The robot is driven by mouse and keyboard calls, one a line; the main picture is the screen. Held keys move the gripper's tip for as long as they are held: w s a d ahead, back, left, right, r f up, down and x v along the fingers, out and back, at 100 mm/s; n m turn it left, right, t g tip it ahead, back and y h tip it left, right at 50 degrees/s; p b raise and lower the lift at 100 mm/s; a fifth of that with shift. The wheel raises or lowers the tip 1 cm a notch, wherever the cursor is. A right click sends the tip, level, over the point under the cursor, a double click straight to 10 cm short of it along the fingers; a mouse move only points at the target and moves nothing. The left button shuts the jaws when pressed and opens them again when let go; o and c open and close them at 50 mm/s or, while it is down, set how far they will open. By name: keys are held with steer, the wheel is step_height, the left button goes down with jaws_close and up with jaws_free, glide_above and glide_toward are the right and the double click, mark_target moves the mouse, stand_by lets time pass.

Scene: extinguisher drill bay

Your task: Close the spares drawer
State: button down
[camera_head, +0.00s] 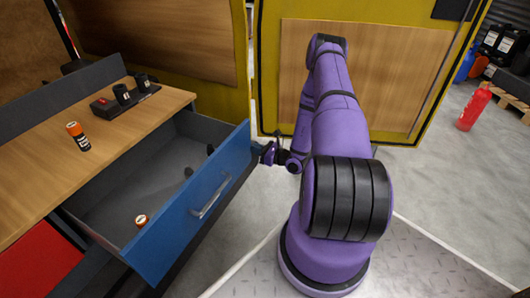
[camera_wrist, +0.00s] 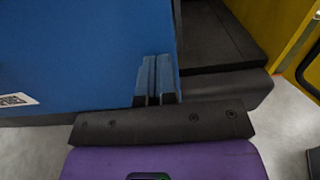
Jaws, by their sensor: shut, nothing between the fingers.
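The spares drawer (camera_head: 170,238) has a blue front with a grey handle (camera_head: 211,196) and stands pulled well out of the bench. Inside the open drawer lie an orange-capped item (camera_head: 141,221) and small dark items (camera_head: 188,172). My gripper (camera_head: 257,152) is at the far right end of the drawer front, beyond the handle. In the wrist view, the shut, empty fingers (camera_wrist: 157,82) are at the right end of the blue front (camera_wrist: 70,60). I cannot tell whether they touch it.
The wooden bench top (camera_head: 60,190) above the drawer holds an orange-and-black cylinder (camera_head: 78,136) and a black holder (camera_head: 125,100). Yellow-framed panels (camera_head: 400,75) stand behind. A red extinguisher (camera_head: 473,108) is on the grey floor at right. Floor in front of the drawer is clear.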

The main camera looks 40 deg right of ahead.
steer(key=shift+w+a, duration=0.15)
steer(key=shift+w, duration=0.25)
